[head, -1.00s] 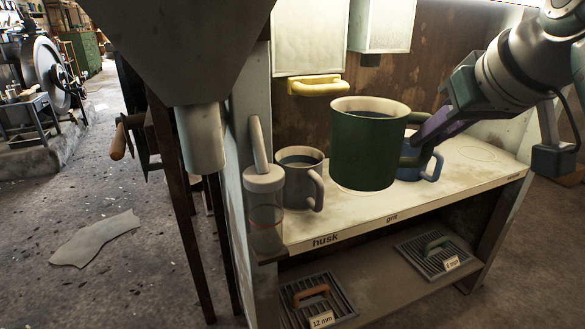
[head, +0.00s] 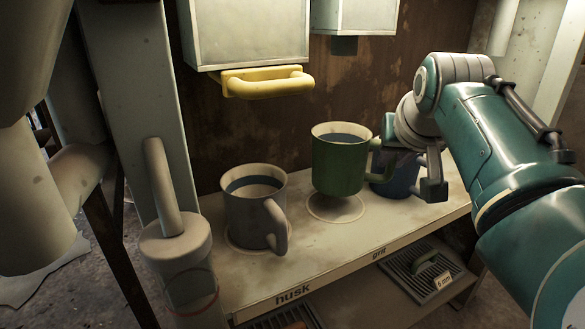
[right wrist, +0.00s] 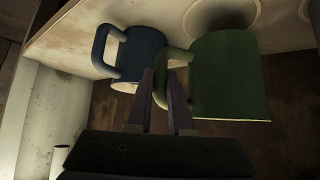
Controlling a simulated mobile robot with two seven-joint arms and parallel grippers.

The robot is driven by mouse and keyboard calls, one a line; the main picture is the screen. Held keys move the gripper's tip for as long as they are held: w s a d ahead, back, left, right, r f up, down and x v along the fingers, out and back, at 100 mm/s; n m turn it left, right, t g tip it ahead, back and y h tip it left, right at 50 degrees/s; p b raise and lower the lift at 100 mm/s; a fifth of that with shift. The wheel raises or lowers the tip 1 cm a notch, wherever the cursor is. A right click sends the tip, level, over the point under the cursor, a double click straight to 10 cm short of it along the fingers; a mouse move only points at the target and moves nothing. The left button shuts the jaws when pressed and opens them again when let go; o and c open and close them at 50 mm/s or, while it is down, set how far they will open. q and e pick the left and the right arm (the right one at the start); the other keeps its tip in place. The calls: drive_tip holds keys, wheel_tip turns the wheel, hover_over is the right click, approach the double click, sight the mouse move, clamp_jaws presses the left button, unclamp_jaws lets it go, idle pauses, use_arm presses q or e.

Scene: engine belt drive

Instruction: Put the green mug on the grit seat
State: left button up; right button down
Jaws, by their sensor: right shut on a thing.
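The green mug (head: 338,165) is upright, with dark liquid inside. My right gripper (head: 384,158) is shut on its handle at the right side. The mug hangs just above a ring-marked seat (head: 336,208) in line with the "grit" label (head: 379,252) on the shelf edge; a small gap shows below it. In the right wrist view the green mug (right wrist: 230,80) is beside the fingers (right wrist: 165,95), with its shadow on the shelf under it. The fingertips are partly hidden in the head view. My left gripper is out of view.
A grey mug (head: 255,210) stands on the husk seat at left. A blue mug (head: 400,178) stands close behind my right gripper. Above hangs a hopper with a yellow handle (head: 265,83). A lidded cylinder (head: 178,260) stands at the left end of the shelf (head: 330,245).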

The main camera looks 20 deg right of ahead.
sight(390, 179)
wheel_tip(390, 179, down, 4)
drive_tip(key=shift+f+b, duration=0.2)
drive_tip(key=shift+b, duration=0.95)
drive_tip(key=shift+r, duration=0.1)
drive_tip(key=shift+w, duration=0.1)
drive_tip(key=shift+f, duration=0.2)
drive_tip(key=c, duration=0.8)
unclamp_jaws()
drive_tip(key=shift+r, duration=0.15)
